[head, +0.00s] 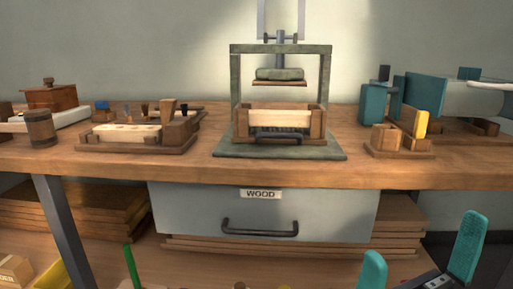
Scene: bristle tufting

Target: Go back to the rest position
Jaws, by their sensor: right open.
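My right gripper (420,262) is at the lower right, below the front edge of the workbench (400,172). Its two teal fingers stand wide apart with nothing between them. It is apart from the bench and the things on it. My left gripper is not in view. On the bench, a green-framed press (235,75) stands in the middle with a wooden box (313,122) holding a pale block under its raised plate. A wooden fixture with a pale block (125,133) sits to its left.
A grey drawer (180,212) labelled WOOD hangs shut under the bench. Small wooden holders with a yellow piece (421,124) and a teal machine (427,92) stand at the right. A wooden cup (41,130) is at the left. Stacked boards (100,212) lie below.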

